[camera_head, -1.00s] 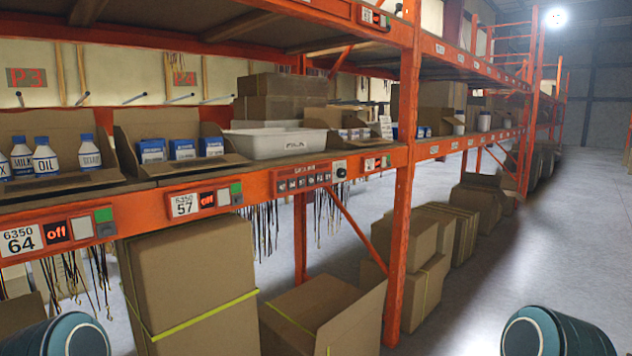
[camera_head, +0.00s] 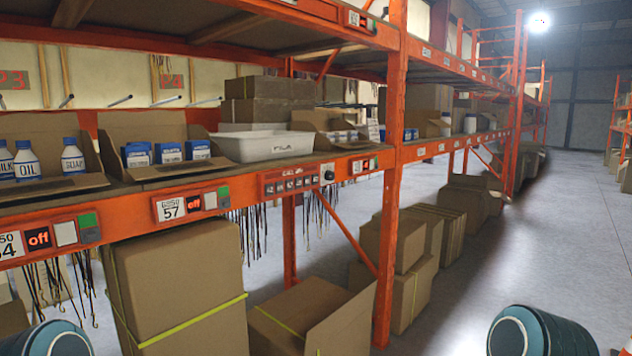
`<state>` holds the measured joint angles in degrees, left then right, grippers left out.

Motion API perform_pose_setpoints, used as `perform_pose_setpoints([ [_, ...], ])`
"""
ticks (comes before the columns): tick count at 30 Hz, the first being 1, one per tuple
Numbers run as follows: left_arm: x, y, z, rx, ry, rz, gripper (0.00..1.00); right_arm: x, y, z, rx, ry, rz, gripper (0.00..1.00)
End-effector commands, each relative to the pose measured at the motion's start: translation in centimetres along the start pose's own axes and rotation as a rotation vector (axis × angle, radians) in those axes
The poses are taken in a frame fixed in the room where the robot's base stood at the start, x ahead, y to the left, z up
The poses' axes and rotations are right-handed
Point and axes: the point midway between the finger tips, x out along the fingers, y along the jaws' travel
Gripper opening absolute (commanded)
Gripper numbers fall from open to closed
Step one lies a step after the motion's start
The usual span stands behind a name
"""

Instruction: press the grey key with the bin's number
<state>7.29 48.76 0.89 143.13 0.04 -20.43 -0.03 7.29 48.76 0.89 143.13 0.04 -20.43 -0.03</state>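On the orange shelf beam, a label panel marked 57 (camera_head: 171,208) has a red "off" display (camera_head: 194,202), a grey key (camera_head: 210,200) and a green key (camera_head: 223,193) with a darker grey key under it. To its left, a panel ending in 4 (camera_head: 9,245) has an "off" display (camera_head: 39,238), a light grey key (camera_head: 65,232) and a green key (camera_head: 88,220). Above the 57 panel, an open cardboard bin (camera_head: 143,127) holds blue-and-white boxes (camera_head: 170,152). Another bin holds white bottles (camera_head: 72,158). Neither gripper is in view; only rounded parts of my arms show at the bottom corners.
A white tray (camera_head: 236,147) stands on the shelf right of the boxes. A control panel with a dark knob (camera_head: 329,173) is on the beam. Cartons (camera_head: 180,280) stand below, and cords hang under the beam.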

Motion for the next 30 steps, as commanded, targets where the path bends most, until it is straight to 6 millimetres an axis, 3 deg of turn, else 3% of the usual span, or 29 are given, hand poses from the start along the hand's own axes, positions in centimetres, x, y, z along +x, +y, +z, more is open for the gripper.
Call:
perform_pose_setpoints([
  [4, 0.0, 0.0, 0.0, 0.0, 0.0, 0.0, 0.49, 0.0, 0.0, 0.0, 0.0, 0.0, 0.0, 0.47],
  [8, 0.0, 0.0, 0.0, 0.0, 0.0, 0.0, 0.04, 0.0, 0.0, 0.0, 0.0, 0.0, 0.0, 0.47],
  [9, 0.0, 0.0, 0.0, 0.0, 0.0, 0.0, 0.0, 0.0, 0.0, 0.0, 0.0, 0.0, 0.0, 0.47],
  [30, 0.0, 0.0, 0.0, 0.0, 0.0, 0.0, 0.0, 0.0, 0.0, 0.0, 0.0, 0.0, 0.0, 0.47],
])
